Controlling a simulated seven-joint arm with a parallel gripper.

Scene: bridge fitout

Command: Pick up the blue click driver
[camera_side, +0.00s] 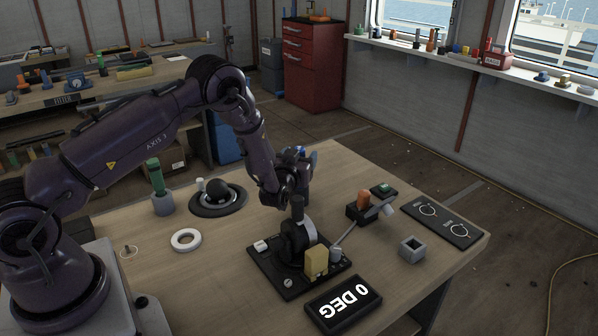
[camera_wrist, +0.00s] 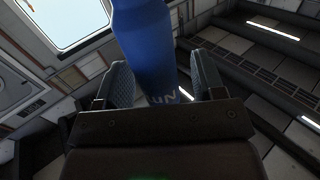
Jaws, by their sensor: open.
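The blue click driver (camera_wrist: 147,45) is a smooth blue cylinder with white lettering near its lower end. In the wrist view it stands between the two textured pads of my gripper (camera_wrist: 163,82). A gap shows on its right, and its left edge is close to the left pad; I cannot tell whether they touch. The jaws are open. In the side view my gripper (camera_side: 298,162) is at the end of the bent wrist, above the table. Blue shows there, but the driver's outline is mostly hidden by the wrist.
Below the wrist is a black fixture plate (camera_side: 283,283) with a dark upright part and a yellow block (camera_side: 316,262). A "0 DEG" display (camera_side: 343,303), a grey square socket (camera_side: 412,249), a white ring (camera_side: 185,239) and a green-handled tool (camera_side: 156,178) stand around on the wooden table.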

